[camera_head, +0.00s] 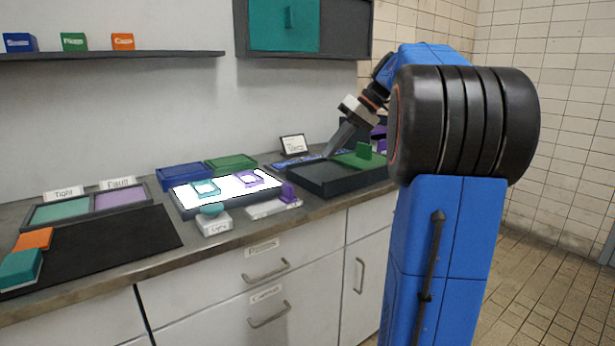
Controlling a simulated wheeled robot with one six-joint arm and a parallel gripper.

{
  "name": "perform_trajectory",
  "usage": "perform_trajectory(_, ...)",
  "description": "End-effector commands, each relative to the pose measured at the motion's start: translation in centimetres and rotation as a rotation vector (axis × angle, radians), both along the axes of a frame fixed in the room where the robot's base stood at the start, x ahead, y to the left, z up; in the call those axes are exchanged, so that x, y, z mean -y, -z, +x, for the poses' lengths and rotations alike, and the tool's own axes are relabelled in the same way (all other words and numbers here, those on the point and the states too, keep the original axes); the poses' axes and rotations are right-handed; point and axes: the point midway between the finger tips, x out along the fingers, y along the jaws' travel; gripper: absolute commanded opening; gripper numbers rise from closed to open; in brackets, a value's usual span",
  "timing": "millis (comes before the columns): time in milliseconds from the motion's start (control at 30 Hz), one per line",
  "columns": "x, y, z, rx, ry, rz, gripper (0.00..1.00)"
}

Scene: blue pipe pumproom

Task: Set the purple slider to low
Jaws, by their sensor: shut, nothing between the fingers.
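The purple slider (288,192) is a small upright purple knob on a low white base (266,208) at the counter's front edge. The knob stands at the right end of the base. Any low or high marks on it are too small to read. My gripper (328,155) is shut and empty. It points down and to the left, behind and to the right of the slider, in front of a blue strip and near a dark tray. It is apart from the slider.
A dark tray (320,180) with a green block (362,156) lies right of the slider. A lit white panel (222,187) with teal and purple frames lies behind left. A white box with a teal knob (212,210) stands left. A wall cabinet (300,30) hangs above.

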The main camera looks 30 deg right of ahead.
Motion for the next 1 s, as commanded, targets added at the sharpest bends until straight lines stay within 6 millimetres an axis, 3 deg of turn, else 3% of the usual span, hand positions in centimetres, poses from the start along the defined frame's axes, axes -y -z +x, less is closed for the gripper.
perform_trajectory(533,-0.4,0.7,0.4,0.002,-0.003,0.001,0.0)
perform_trajectory(1000,-4.2,7.0,3.2,0.001,-0.003,0.002,0.0)
